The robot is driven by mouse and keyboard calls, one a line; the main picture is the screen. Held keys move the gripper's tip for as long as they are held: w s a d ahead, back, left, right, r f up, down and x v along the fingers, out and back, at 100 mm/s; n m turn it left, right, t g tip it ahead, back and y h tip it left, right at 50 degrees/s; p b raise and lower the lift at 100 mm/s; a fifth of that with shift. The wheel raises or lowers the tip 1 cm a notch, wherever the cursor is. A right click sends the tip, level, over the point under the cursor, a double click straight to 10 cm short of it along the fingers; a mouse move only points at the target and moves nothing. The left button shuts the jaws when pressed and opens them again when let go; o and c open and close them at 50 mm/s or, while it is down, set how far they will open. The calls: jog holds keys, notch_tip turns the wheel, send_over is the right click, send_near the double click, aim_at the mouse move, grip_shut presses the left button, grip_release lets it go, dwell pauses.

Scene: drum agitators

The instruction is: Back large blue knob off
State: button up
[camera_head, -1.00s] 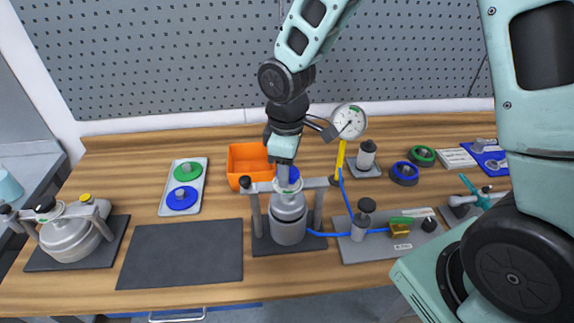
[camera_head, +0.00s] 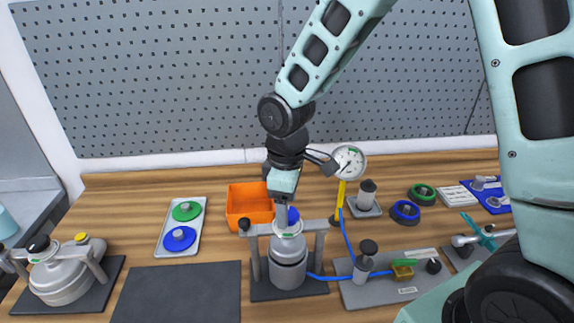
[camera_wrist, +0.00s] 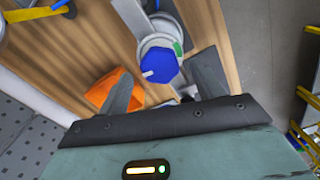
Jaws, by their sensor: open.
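The large blue knob (camera_wrist: 162,63) sits on top of the middle drum (camera_head: 289,250). In the head view the knob (camera_head: 293,215) is mostly hidden behind my gripper (camera_head: 283,215). In the wrist view the knob has a hexagonal top with a white mark on its left edge. My gripper (camera_wrist: 164,78) is open, with one finger to each side of the knob. Gaps show between the fingers and the knob in the wrist view; no contact is visible.
An orange bin (camera_head: 250,204) stands behind the drum. A frame with two posts (camera_head: 321,255) flanks the drum. A blue hose and a gauge (camera_head: 348,161) stand to the right. A tray with green and blue discs (camera_head: 181,226) and a dark mat (camera_head: 177,292) lie left.

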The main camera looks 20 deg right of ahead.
notch_tip(320, 180, up, 15)
jog(key=b, duration=0.2)
jog(key=shift+r+b, duration=0.2)
jog(key=shift+b, duration=0.1)
jog(key=shift+s, duration=0.1)
